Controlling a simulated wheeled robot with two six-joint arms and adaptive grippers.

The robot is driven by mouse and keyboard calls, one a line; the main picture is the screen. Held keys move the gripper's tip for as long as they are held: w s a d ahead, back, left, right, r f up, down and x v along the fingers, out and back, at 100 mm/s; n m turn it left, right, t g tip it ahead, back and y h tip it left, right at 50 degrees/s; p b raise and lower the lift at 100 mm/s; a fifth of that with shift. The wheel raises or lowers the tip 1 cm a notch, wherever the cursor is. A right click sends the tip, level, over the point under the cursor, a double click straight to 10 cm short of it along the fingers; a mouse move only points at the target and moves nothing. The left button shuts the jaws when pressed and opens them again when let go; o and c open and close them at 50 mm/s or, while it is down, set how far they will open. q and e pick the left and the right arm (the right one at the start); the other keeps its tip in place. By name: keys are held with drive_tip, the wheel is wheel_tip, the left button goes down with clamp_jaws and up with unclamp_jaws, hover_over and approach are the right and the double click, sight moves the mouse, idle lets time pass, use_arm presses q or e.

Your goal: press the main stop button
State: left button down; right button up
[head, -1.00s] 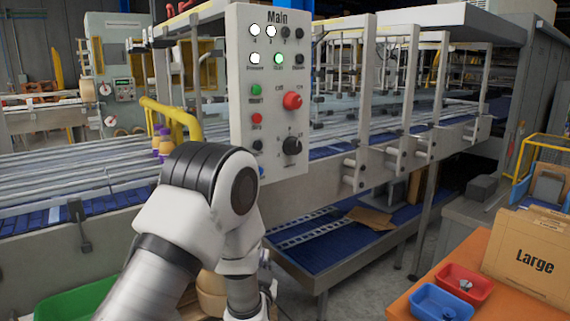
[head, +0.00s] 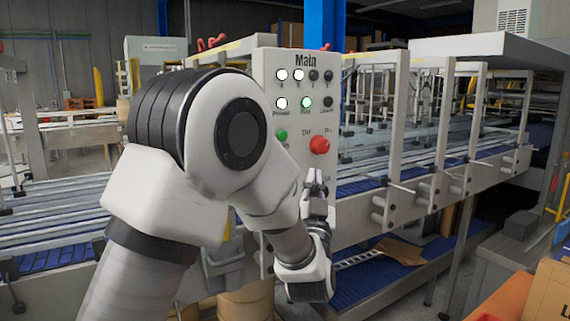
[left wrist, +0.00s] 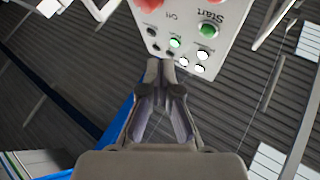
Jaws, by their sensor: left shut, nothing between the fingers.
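The grey "Main" panel (head: 303,80) stands upright in the middle of the head view, with lit lamps, a green start button (head: 281,135) and a big red off/on knob (head: 319,145). The red stop button below the green one is hidden behind my left arm in this view. My left gripper (head: 316,180) is shut and empty, in front of the panel below the red knob. In the left wrist view the panel is upside down; a red part, likely the stop button (left wrist: 206,3), is cut by the top edge above the green button. Contact with the panel is not visible.
The conveyor (head: 50,200) runs behind the panel, with metal posts (head: 392,130) to its right. A cardboard box (head: 552,293) sits on an orange surface (head: 500,300) at lower right. Open floor shows between that surface and the conveyor.

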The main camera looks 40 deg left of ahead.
use_arm(q)
drive_tip(key=w+a+p, duration=0.1)
drive_tip(key=w+a, duration=0.2)
drive_tip(key=a, duration=0.5)
drive_tip(key=shift+w+p, duration=0.2)
drive_tip(key=shift+p, duration=0.15)
drive_tip(key=shift+a, duration=0.15)
idle(1.0)
drive_tip(key=shift+w+a, duration=0.15)
drive_tip(key=shift+a, duration=0.2)
